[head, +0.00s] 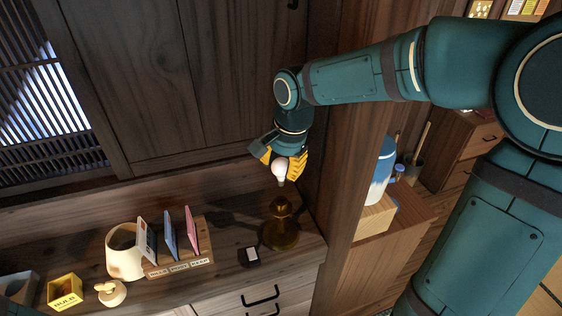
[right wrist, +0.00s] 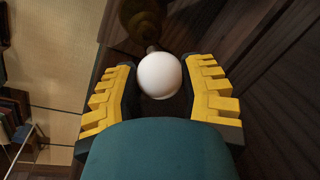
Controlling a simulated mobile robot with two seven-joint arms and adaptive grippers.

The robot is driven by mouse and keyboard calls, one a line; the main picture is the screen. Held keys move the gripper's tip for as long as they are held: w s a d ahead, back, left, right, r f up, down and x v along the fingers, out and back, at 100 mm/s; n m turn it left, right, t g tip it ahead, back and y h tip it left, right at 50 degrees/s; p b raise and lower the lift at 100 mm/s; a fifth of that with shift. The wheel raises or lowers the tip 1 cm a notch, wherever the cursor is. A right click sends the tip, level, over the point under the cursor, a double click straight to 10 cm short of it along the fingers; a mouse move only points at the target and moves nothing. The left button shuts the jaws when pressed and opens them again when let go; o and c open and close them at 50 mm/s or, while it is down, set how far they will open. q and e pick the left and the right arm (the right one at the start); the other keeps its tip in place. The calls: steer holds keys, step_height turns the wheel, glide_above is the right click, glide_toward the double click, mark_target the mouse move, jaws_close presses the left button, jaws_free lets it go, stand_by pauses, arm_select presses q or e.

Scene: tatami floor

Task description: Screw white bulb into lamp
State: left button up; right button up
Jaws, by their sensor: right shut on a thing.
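The white bulb (head: 280,170) is held between the yellow fingers of my right gripper (head: 284,161), its narrow base pointing down. In the right wrist view the round bulb (right wrist: 159,76) sits between the fingertips of the right gripper (right wrist: 160,85). The brass lamp (head: 281,228) stands upright on the right end of the wooden cabinet top, with no bulb on it. The bulb is above the lamp's top, with a visible gap. Part of the lamp (right wrist: 143,18) shows beyond the bulb in the right wrist view. My left gripper is not in view.
Left of the lamp lie a small black-and-white block (head: 250,255), a wooden rack (head: 180,263) with upright cards, a cream shade (head: 124,252) and a yellow box marked BULB (head: 65,290). A wooden post (head: 350,150) rises right of the lamp. Cabinet doors stand behind.

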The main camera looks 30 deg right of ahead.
mark_target(281, 179)
steer(key=shift+f+b, duration=1.45)
steer(key=shift+f, duration=0.85)
steer(key=shift+f+b, duration=0.9)
steer(key=shift+f, duration=0.35)
stand_by(0.8)
steer(key=o, duration=0.8)
steer(key=shift+o, duration=0.2)
steer(key=r, duration=0.4)
steer(key=s+r, duration=0.1)
steer(key=r, duration=0.3)
steer(key=s+d+r, duration=0.1)
steer(key=r, duration=0.3)
steer(key=shift+a+f, duration=0.1)
steer(key=shift+a, duration=0.05)
